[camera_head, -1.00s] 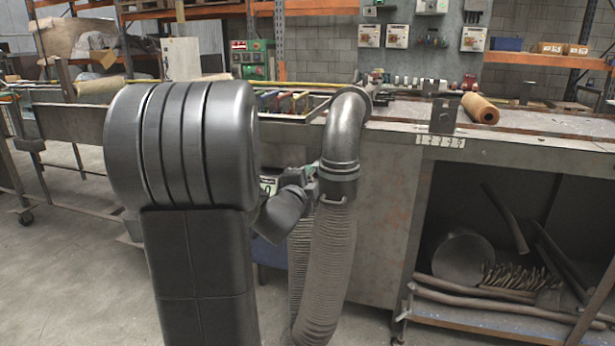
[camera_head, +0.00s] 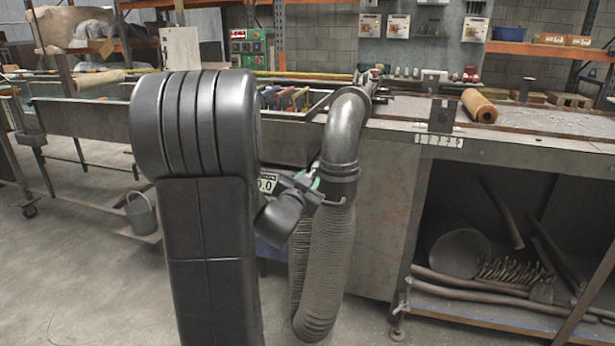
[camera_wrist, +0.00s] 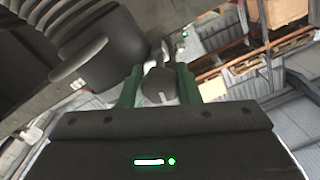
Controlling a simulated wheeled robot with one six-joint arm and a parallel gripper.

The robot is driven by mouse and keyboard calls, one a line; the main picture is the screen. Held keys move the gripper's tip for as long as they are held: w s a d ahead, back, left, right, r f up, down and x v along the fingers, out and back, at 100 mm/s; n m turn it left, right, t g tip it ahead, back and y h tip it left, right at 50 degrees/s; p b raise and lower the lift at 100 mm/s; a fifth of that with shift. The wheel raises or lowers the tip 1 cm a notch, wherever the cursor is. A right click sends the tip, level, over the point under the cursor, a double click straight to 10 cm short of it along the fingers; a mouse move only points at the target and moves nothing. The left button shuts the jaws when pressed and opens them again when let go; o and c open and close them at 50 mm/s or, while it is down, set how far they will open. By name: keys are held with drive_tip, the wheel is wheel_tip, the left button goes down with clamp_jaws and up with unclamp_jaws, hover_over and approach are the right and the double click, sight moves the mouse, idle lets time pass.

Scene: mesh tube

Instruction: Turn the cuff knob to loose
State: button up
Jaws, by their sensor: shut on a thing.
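The cuff knob (camera_wrist: 160,86) is a small dark knob with a pale line on its face, seen in the wrist view. My gripper (camera_wrist: 158,78) is shut on it, with one green finger on each side. In the head view my gripper (camera_head: 314,186) is at the left side of the dark cuff (camera_head: 340,182), where the metal pipe (camera_head: 345,130) meets the ribbed hose (camera_head: 328,260). The knob is hidden there by my gripper and arm.
A workbench (camera_head: 520,155) stands behind, with a brown roll (camera_head: 479,106) on top and scrap on its lower shelf. A bucket (camera_head: 141,213) stands left of my arm. The floor at the lower left is clear.

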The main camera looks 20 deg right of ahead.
drive_tip(key=n+p, duration=0.2)
drive_tip(key=n, duration=0.3)
drive_tip(key=shift+n, duration=0.3)
drive_tip(key=n+p, duration=0.2)
drive_tip(key=n, duration=0.2)
drive_tip(key=shift+n, duration=0.3)
drive_tip(key=n+p, duration=0.2)
drive_tip(key=n, duration=0.3)
drive_tip(key=shift+n+p, duration=1)
drive_tip(key=shift+n, duration=1.4)
drive_tip(key=o, duration=1)
drive_tip(key=shift+s+a, duration=0.1)
drive_tip(key=v, duration=1.3)
drive_tip(key=shift+s+a, duration=0.15)
drive_tip(key=shift+s, duration=0.1)
